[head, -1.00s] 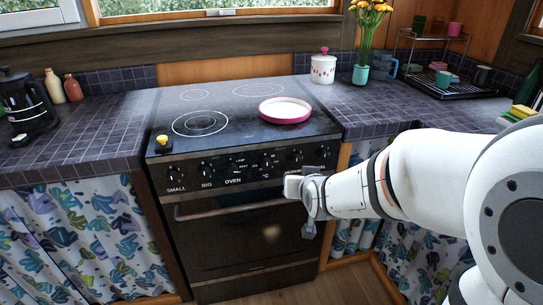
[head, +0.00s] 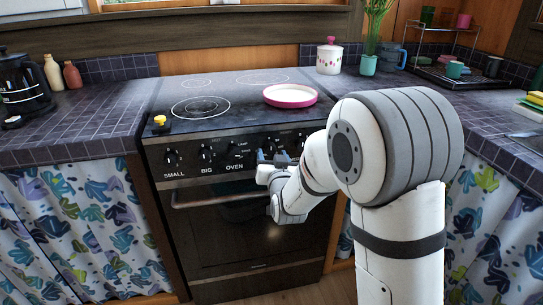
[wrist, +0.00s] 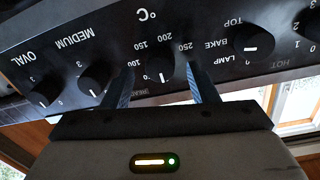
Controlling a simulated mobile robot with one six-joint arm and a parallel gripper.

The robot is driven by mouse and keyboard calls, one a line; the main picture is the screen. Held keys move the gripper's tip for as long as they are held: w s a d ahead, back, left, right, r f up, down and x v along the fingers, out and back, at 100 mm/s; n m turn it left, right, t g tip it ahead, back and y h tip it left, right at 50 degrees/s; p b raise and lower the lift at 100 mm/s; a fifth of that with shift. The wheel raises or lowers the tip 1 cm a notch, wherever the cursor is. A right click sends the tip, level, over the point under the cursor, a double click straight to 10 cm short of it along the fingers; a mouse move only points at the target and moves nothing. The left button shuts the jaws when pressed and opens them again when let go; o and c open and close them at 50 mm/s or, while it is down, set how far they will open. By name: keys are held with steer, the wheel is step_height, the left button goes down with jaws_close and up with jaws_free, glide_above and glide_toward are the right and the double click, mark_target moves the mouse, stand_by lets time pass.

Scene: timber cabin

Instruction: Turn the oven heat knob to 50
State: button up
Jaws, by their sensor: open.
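The oven heat knob (wrist: 158,68) is the black °C dial in the wrist view, which shows the panel upside down. Marks 100, 150, 200 and 250 show around it; the 50 mark is not readable. A short white mark shows on the knob's lower side in the picture. My gripper (wrist: 161,72) is open, with one blue-grey finger on each side of this knob; I cannot tell whether they touch it. In the head view my gripper (head: 265,157) is at the control panel, right of the OVEN knob (head: 238,147), and hides much of the heat knob.
The OVEN knob (wrist: 252,42) and MEDIUM knob (wrist: 96,77) flank the heat knob closely. The oven handle (head: 215,200) runs below the panel. A pink-rimmed pan (head: 290,96) and a small yellow-topped item (head: 160,121) are on the stove top.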

steer(key=shift+w+a, duration=0.15)
steer(key=shift+w, duration=0.55)
steer(key=c, duration=1)
